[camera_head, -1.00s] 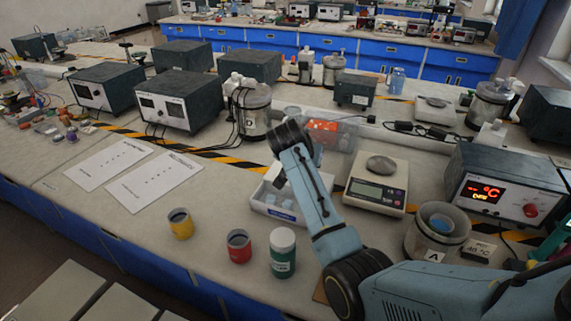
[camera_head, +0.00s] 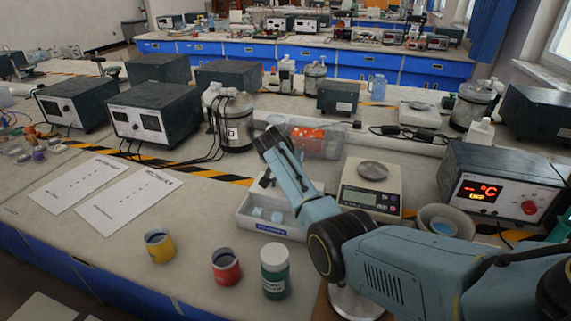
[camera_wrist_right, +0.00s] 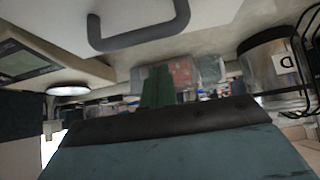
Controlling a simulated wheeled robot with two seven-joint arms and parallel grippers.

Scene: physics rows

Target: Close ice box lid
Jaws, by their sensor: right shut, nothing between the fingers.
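The white ice box (camera_head: 268,228) stands on the bench, left of the scale, with its near part open and pale blue cubes showing inside. A pale panel with a dark handle (camera_head: 265,181) shows at its back part; it seems to be the lid. In the right wrist view a grey handle (camera_wrist_right: 140,36) on a white surface shows large and close. My right gripper (camera_head: 272,141) reaches over the back of the box from the right, shut and empty. Its fingertips are mostly hidden in the head view, and I cannot tell whether it touches the lid. My left gripper is out of view.
The scale (camera_head: 368,198) stands close to the right of the box. A clear bin with orange contents (camera_head: 310,138) and a jar (camera_head: 236,122) stand behind. A green-labelled bottle (camera_head: 275,272), red cup (camera_head: 226,267) and yellow cup (camera_head: 160,246) stand in front.

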